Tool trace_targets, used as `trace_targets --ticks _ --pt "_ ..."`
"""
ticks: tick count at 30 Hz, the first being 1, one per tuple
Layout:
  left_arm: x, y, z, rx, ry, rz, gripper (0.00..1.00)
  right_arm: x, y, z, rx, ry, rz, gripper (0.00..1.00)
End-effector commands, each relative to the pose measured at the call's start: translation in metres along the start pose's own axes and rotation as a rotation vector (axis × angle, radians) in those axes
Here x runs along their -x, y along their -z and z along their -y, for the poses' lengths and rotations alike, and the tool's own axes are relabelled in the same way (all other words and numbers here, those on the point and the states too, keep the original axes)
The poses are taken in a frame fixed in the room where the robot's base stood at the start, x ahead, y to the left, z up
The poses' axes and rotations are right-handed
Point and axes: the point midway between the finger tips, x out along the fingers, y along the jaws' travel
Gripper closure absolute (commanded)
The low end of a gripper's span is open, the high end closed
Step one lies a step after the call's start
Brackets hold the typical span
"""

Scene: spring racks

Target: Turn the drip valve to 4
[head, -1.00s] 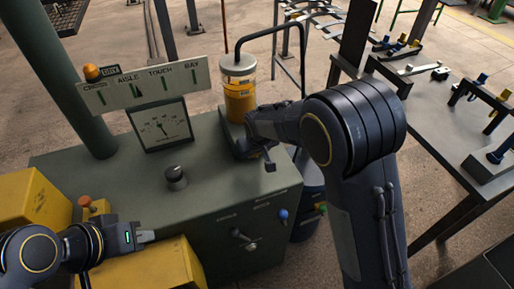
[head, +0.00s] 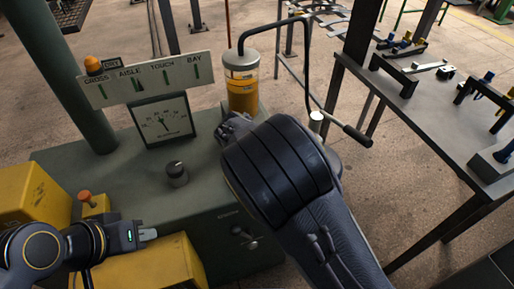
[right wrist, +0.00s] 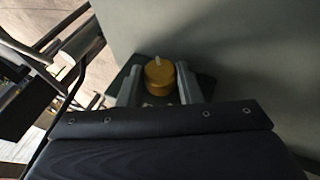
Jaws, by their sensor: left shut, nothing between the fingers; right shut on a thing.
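A clear cylinder of amber liquid (head: 241,90) stands at the back right of the green cabinet in the head view. In the right wrist view a round brass knob with a small white mark (right wrist: 159,74), which looks like the drip valve, sits on a dark square base. My right gripper (right wrist: 158,91) has a finger on each side of the knob and is shut on it. In the head view my right arm hides the knob and fingertips; no scale numbers are readable at the knob. My left gripper (head: 148,234) is shut and empty at lower left.
A dial gauge (head: 163,119) and black knob (head: 177,174) stand on the cabinet (head: 110,170). A lettered sign (head: 150,76) is behind. Yellow boxes (head: 150,268) lie near my left arm. A dark-gripped lever (head: 356,135) sticks out right of the cylinder; a workbench (head: 430,110) is farther right.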

Motion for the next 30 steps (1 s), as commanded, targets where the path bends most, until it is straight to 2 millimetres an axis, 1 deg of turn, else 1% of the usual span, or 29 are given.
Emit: trace_targets --ticks 4,5,9,10,17,20,23,30 --pt "0.0 0.0 0.0 0.0 0.0 0.0 1.0 0.0 -0.001 0.0 0.002 0.001 0.001 0.91" --pt "0.0 0.0 0.0 0.0 0.0 0.0 1.0 0.0 -0.001 0.0 0.002 0.001 0.001 0.67" --pt "0.0 0.0 0.0 0.0 0.0 0.0 1.0 0.0 -0.001 0.0 0.001 0.001 0.001 0.48" --pt "0.0 0.0 0.0 0.0 0.0 0.0 1.0 0.0 -0.001 0.0 0.001 0.001 0.001 0.46" --pt "0.0 0.0 0.0 0.0 0.0 0.0 1.0 0.0 0.0 0.0 0.0 0.001 0.001 0.46" --pt "0.0 0.0 0.0 0.0 0.0 0.0 1.0 0.004 0.0 0.0 0.0 0.002 -0.001 0.46" --pt "-0.001 0.0 0.0 0.0 0.0 0.0 1.0 0.017 0.0 0.001 0.0 0.003 -0.002 0.46" --pt "-0.002 -0.001 0.001 0.0 0.0 0.0 1.0 0.058 0.0 0.001 0.001 0.003 -0.002 0.46"
